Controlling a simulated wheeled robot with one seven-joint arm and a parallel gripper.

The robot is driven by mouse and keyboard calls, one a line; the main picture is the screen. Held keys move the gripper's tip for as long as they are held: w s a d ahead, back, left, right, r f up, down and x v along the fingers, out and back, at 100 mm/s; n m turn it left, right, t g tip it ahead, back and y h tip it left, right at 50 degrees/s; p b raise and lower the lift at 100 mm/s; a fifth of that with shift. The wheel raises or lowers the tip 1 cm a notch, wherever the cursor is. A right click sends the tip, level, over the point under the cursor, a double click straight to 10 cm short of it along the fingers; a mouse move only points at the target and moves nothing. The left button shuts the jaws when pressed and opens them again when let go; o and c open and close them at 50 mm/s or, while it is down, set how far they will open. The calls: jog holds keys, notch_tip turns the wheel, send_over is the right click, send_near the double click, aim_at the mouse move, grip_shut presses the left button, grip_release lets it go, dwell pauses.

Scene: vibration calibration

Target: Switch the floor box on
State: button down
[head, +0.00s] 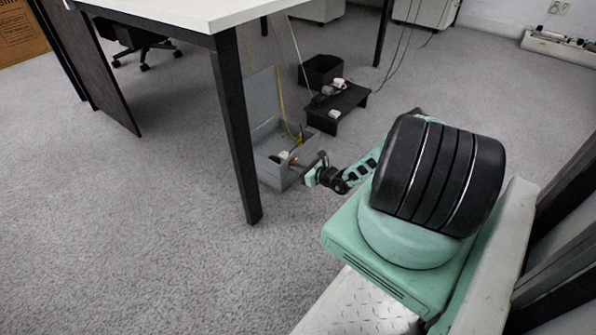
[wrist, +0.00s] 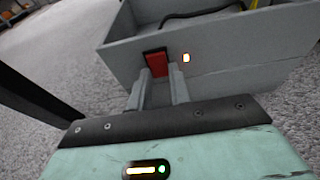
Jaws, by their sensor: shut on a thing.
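The grey floor box (head: 270,178) stands on the carpet under the desk, with its lid (head: 252,105) raised. In the wrist view, the box's outer wall (wrist: 225,62) carries a red switch (wrist: 157,63) in a dark surround. A small lit indicator (wrist: 186,57) is to the right of the switch. My gripper (head: 308,174) reaches the box's near right side. In the wrist view my gripper (wrist: 158,82) has its two fingers at either side of the switch, shut on it. The fingertips partly hide the switch's lower part and edges.
A black desk leg (head: 236,130) stands just left of the box, below the white desktop (head: 190,12). A low black stand (head: 340,102) with small items and a black bin (head: 320,70) are behind it. A yellow cable (head: 283,105) runs into the box. Carpet in front is clear.

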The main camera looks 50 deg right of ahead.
jog(key=shift+f+t+b, duration=0.2)
jog(key=shift+t+b, duration=0.3)
jog(key=shift+t, duration=0.1)
jog(key=c, duration=1.3)
grip_release()
jog(key=shift+s, duration=0.1)
jog(key=s+p, duration=0.2)
jog(key=s, duration=0.3)
jog(key=s+d+r+p, duration=0.1)
jog(key=s+p, duration=0.1)
jog(key=s, duration=0.4)
jog(key=s+r+p, duration=0.1)
jog(key=s+p, duration=0.1)
jog(key=s, duration=0.4)
jog(key=shift+d+r, duration=0.15)
